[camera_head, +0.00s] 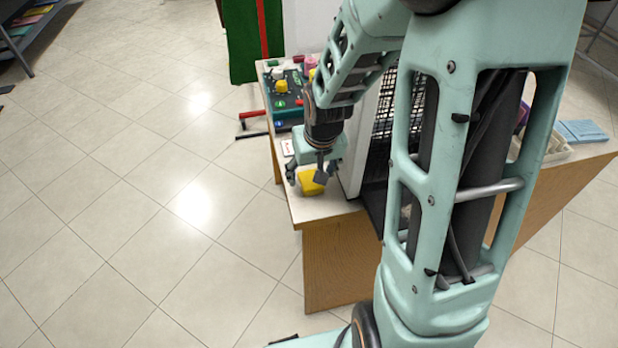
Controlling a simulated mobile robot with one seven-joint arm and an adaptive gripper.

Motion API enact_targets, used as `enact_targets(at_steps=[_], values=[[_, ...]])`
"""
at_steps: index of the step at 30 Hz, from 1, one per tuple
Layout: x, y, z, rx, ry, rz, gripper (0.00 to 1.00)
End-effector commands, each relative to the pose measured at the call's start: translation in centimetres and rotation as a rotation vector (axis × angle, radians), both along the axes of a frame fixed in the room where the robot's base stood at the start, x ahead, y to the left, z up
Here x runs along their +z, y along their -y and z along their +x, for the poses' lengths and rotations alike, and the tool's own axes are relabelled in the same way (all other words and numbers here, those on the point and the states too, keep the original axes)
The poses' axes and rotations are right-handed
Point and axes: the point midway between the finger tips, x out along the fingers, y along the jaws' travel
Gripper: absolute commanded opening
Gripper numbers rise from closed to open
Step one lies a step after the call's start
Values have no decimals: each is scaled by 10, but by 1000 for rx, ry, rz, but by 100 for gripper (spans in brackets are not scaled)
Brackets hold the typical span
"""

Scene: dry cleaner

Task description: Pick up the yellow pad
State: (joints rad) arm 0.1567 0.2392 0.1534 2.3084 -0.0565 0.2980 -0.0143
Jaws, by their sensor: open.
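The yellow pad (311,184) lies near the front left corner of the wooden table (335,262). My gripper (306,179) is open and points down right at the pad, with a dark finger on either side of it in this view. The fingers and the arm hide part of the pad. I cannot tell whether the fingers touch it.
A white case with a black grille (384,122) stands close right of the gripper. A dark green tray (288,97) with a yellow item lies behind. Blue pads (582,131) sit at the table's right end. My arm hides much of the table. The tiled floor at left is clear.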

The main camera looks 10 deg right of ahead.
Motion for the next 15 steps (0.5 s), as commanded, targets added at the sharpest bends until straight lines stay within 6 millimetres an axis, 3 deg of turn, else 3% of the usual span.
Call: enact_targets(at_steps=[6, 15], values=[[-23, 0, 7, -1, 0, 0, 61], [-25, 0, 8, 0, 1, 0, 59]])
